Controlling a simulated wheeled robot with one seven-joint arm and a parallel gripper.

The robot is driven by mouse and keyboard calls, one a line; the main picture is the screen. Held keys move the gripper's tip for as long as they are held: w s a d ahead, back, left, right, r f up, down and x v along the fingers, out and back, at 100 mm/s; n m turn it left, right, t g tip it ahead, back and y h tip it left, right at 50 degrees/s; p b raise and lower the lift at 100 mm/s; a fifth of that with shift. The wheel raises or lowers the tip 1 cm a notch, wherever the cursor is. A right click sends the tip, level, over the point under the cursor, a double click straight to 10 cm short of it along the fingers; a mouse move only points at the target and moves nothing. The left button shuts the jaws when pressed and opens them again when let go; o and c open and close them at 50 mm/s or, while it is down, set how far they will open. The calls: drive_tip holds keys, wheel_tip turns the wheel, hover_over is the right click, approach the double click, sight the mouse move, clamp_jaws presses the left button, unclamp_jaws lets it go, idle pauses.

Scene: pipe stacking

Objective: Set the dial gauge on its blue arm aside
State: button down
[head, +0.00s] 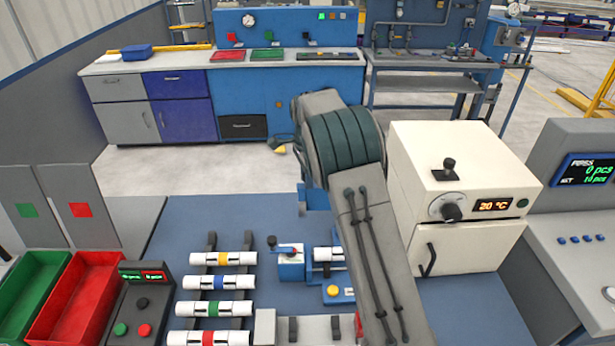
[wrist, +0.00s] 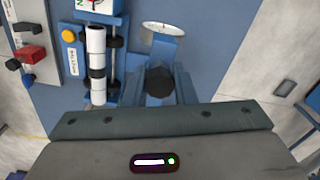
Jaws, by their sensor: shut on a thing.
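The dial gauge (wrist: 162,29) shows in the wrist view as a pale round dial, seen at a slant, on its blue arm (wrist: 161,52). A black knob (wrist: 158,82) stands at the near end of the arm. My gripper (wrist: 159,92) is at this knob with a finger on either side, shut on it; the finger contact is partly hidden. A white pipe with a dark band (wrist: 96,62) lies in a blue fixture just left of the arm. The pipe (head: 325,254) also shows in the head view, where my arm hides the gauge and my gripper.
A blue station with a red lever (head: 290,260) and a yellow button (head: 333,291) sit close by. Several colour-banded pipes lie on a rack (head: 211,240) to the left. A cream oven (head: 460,190) stands to the right. Red (head: 85,300) and green bins are at far left.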

drive_tip(key=c, duration=1.2)
unclamp_jaws()
drive_tip(key=shift+w, duration=0.15)
drive_tip(key=shift+r, duration=0.1)
wheel_tip(320, 180, up, 14)
drive_tip(key=shift+f+b, duration=0.1)
drive_tip(key=shift+b, duration=0.85)
